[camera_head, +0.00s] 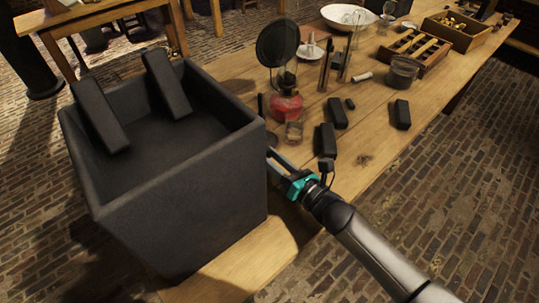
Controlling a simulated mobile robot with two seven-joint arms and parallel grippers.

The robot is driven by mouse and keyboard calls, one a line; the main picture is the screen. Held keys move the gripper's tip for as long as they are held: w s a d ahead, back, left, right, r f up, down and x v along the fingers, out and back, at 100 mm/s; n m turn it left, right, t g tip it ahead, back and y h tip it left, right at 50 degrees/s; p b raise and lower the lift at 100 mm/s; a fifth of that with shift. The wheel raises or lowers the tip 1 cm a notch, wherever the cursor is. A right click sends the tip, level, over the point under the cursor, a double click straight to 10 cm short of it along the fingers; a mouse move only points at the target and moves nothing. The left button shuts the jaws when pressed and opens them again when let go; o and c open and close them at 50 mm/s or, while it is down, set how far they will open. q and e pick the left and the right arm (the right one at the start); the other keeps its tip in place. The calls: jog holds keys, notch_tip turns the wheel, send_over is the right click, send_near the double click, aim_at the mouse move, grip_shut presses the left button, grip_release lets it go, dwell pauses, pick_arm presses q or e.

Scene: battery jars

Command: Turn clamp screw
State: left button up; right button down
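I cannot make out a clamp screw in the head view; it may be hidden or too small to tell. My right gripper (276,162), with a teal band behind its fingers, comes in from the lower right. It is low at the table's near edge, beside the right wall of a large dark open box (190,222). Its fingertips are small and dark against the box and partly lost there, so I cannot tell whether they are open or touch anything. My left gripper is not in view.
Two dark blocks (100,115) lean inside the box. A red-based device (286,106) with a round black disc (278,43) stands on the wooden table (372,160). Several black blocks (337,113) lie nearby. A wooden tray (428,50) and a white bowl (347,16) are farther back.

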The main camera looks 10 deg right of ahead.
dwell(0.4)
jog(key=shift+c, duration=2.2)
grip_release()
jog(key=p+v, duration=0.1)
jog(key=v, duration=1.4)
jog(key=shift+s+d, duration=0.1)
jog(key=shift+s, duration=0.05)
